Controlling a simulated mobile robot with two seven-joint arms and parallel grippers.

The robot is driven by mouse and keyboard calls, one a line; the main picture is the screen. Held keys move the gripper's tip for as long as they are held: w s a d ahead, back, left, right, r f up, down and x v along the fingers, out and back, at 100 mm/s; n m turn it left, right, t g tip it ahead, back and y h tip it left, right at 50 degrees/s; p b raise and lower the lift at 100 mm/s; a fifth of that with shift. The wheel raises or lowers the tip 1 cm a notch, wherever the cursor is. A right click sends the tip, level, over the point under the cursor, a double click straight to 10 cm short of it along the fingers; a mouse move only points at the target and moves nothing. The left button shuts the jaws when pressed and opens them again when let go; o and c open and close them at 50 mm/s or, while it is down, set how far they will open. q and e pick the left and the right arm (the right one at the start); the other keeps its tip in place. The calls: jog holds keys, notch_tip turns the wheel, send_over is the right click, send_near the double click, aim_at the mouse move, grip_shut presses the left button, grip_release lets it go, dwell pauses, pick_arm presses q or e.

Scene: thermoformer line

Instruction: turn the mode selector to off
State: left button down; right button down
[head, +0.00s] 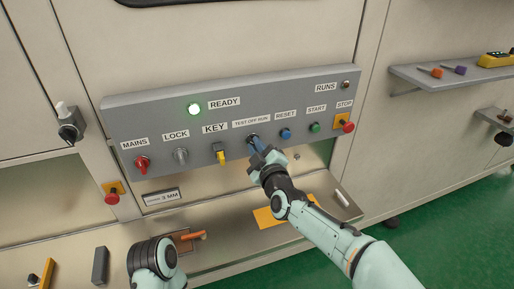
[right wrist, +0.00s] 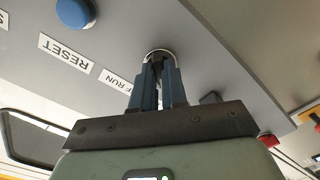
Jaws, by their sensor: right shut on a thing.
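The mode selector (head: 251,136) sits on the grey control panel under the label TEST OFF RUN, between the key switch and the blue reset button. My right gripper (head: 256,145) reaches up to it and is shut on its knob. In the right wrist view the blue fingers (right wrist: 158,82) close around the selector (right wrist: 160,54) at its round collar. The fingers hide most of the knob, so I cannot tell which position it points to.
Along the panel (head: 290,88) are the red mains switch (head: 141,163), lock knob (head: 181,156), yellow key (head: 221,156), blue reset button (head: 286,134), green start button (head: 315,127) and red stop button (head: 348,126). A ledge with a yellow sheet (head: 268,217) lies below.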

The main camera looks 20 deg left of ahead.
jog(key=m+b, duration=0.3)
jog(key=m, duration=0.6)
jog(key=shift+b, duration=0.3)
jog(key=shift+m, duration=0.4)
jog(key=c, duration=1.2)
grip_release()
jog(key=shift+o, duration=0.2)
jog(key=b+v, duration=0.3)
jog(key=v, duration=1)
jog(key=shift+s, duration=0.2)
